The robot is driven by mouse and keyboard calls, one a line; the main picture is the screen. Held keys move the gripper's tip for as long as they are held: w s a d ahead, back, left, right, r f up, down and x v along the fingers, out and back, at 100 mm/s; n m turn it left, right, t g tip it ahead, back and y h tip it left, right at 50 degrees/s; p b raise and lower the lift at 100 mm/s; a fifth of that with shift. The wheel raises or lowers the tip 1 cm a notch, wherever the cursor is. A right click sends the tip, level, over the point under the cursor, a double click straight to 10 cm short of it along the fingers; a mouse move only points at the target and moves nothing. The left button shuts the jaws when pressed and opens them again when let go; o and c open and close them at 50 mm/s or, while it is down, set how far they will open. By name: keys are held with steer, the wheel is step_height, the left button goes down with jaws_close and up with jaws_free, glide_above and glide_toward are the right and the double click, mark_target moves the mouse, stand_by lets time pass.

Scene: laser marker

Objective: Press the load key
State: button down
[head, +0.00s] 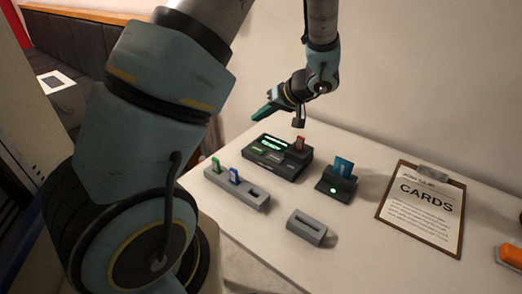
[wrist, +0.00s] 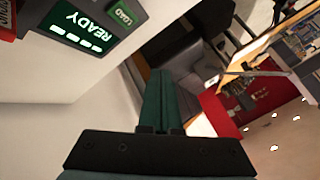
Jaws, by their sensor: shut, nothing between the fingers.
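The marker unit (head: 278,157) is a dark box on the table with lit green displays on top and a red-brown card standing in it. In the wrist view its screen (wrist: 85,25) reads READY, and the load key (wrist: 123,17), labelled LOAD, is beside it at the upper left. The key's label is too small to read in the head view. My gripper (head: 261,115) is above and behind the unit, with its green fingers pointing left. In the wrist view my gripper (wrist: 159,73) is shut and empty, apart from the load key.
A grey rack (head: 251,205) holds a green and a blue card. An empty grey slotted block (head: 307,227) stands nearby. A dark reader (head: 336,188) with a green light holds a teal card. A CARDS clipboard (head: 420,207) lies right. A wall stands behind the table.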

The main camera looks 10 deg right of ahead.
steer(key=shift+f, duration=0.1)
steer(key=b, duration=0.5)
glide_above(260, 150)
step_height(260, 150, down, 8)
steer(key=shift+s+r, duration=0.1)
steer(key=shift+r, duration=0.1)
steer(key=shift+f+b, duration=0.4)
steer(key=shift+f, duration=0.1)
steer(key=shift+f+b, duration=0.25)
steer(key=shift+b, duration=0.1)
stand_by(1.3)
steer(key=shift+f+b, duration=0.2)
steer(key=shift+b, duration=0.3)
steer(key=shift+f+b, duration=0.35)
steer(key=shift+b, duration=0.2)
stand_by(0.7)
steer(key=shift+r, duration=0.85)
